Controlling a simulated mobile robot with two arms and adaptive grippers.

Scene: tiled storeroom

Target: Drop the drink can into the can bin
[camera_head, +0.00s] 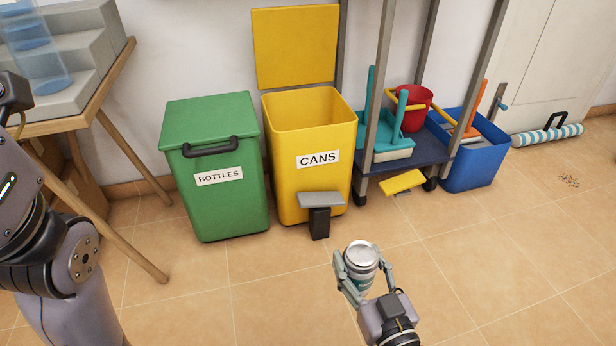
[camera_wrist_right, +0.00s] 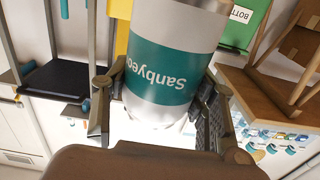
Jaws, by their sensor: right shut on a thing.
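The silver and teal drink can (camera_head: 361,257) is held upright in my right gripper (camera_head: 362,272), which is shut on it. In the right wrist view the can (camera_wrist_right: 170,65) fills the middle between the two fingers (camera_wrist_right: 160,110). The yellow can bin (camera_head: 308,150), labelled CANS, stands on the floor with its lid (camera_head: 295,48) raised and its top open. My right gripper is in front of the bin, to the right of its pedal (camera_head: 320,200), and apart from it. My left gripper is not in view; only my left arm shows at the left edge.
A closed green bottle bin (camera_head: 215,170) stands left of the can bin. A cart with a red bucket (camera_head: 412,105) and a blue crate (camera_head: 470,160) are to the right. A wooden table (camera_head: 110,75) is at the left. The tiled floor in front is clear.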

